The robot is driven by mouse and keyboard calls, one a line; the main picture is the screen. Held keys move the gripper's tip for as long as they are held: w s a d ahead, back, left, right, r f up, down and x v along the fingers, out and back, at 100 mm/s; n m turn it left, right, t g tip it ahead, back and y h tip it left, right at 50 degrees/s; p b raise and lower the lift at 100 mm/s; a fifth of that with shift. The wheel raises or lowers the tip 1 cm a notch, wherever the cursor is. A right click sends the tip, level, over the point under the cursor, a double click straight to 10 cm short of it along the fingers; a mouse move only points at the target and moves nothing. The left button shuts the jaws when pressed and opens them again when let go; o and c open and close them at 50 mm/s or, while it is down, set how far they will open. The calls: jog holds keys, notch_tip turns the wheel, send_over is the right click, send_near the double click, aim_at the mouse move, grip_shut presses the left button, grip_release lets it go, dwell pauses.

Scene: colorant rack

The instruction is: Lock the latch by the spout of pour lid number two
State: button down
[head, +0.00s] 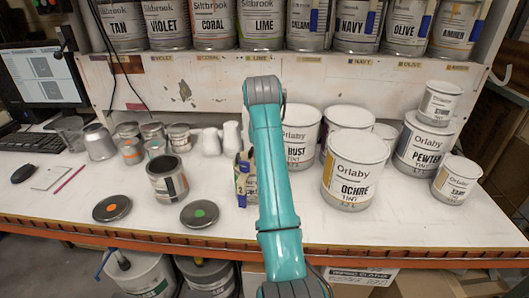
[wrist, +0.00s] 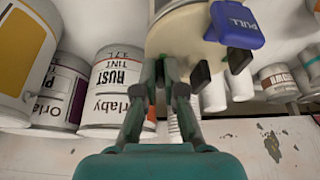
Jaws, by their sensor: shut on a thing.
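A small container with a blue tab and a yellow label (head: 243,186) stands on the bench, half hidden behind my arm in the head view. In the wrist view, its cream lid (wrist: 185,30) shows close up at the top, with a blue tab marked PULL (wrist: 236,22) and two black pieces (wrist: 239,60) at its edge. My gripper (wrist: 160,68) is shut at the lid's edge, left of the black pieces. The exact part between its fingertips is hidden. The head view hides my gripper behind the arm. I cannot make out the spout.
The ochre can (head: 355,170) and rust can (head: 300,135) stand close on the right. A shelf of cans (head: 262,25) hangs above. The bench's front middle is clear.

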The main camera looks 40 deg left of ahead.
jog(key=c, duration=1.3)
grip_release()
jog(key=shift+o, duration=0.2)
jog(key=v, duration=0.7)
jog(key=shift+r, duration=0.2)
jog(key=shift+s+d, duration=0.1)
jog(key=shift+s, duration=0.05)
